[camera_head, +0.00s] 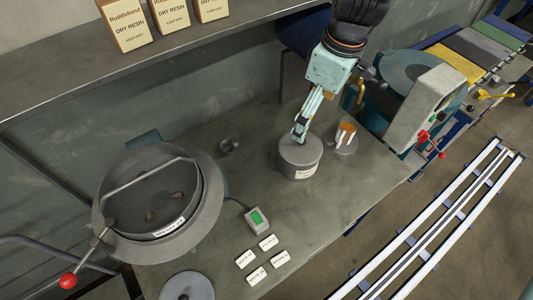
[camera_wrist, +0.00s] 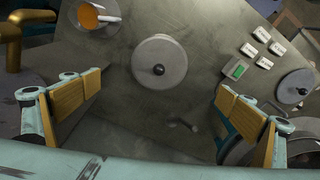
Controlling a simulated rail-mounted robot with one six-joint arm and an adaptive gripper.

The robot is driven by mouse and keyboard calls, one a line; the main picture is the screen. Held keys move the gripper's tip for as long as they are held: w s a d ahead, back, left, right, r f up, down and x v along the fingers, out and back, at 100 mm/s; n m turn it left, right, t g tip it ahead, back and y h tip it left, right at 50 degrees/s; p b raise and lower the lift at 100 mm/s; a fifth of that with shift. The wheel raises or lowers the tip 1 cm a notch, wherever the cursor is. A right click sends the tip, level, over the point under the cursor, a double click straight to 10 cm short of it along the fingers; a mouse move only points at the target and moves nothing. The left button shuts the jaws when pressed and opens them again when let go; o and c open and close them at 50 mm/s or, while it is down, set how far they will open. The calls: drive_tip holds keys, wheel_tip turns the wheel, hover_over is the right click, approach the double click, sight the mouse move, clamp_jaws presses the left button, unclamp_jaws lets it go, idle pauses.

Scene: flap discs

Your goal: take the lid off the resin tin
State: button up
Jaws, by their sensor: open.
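The resin tin (camera_head: 299,167) is a grey round tin with a pale label, upright on the bench. Its flat grey lid (camera_head: 311,147) is on top. In the wrist view the lid (camera_wrist: 173,62) is a grey disc with a dark knob (camera_wrist: 158,69) at its middle. My gripper (camera_head: 298,137) is above the tin in the head view and hides the knob there. In the wrist view my gripper (camera_wrist: 154,104) has its two tan-padded fingers wide apart, with nothing between them. The lid appears ahead of the fingertips, between their lines, apart from both.
A cup with orange contents (camera_head: 345,136) stands close right of the tin. A machine (camera_head: 424,105) stands at right.

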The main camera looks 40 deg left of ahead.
sight(305, 140)
drive_tip(key=shift+s+a, duration=0.1)
drive_tip(key=shift+a, duration=0.05)
drive_tip(key=shift+a+f, duration=0.15)
drive_tip(key=shift+f, duration=1.25)
drive_tip(key=shift+a+f, duration=0.15)
drive_tip(key=shift+f, duration=1.3)
drive_tip(key=shift+a+f, duration=0.15)
drive_tip(key=shift+f, duration=1.25)
drive_tip(key=shift+a+f, duration=0.2)
drive_tip(key=shift+f, duration=1.1)
drive_tip(key=shift+a+f, duration=0.15)
drive_tip(key=shift+f, duration=1.1)
drive_tip(key=shift+c, duration=0.5)
drive_tip(key=shift+s+d, duration=0.1)
drive_tip(key=c, duration=2.3)
drive_tip(key=shift+o, duration=0.2)
drive_tip(key=shift+f, duration=0.1)
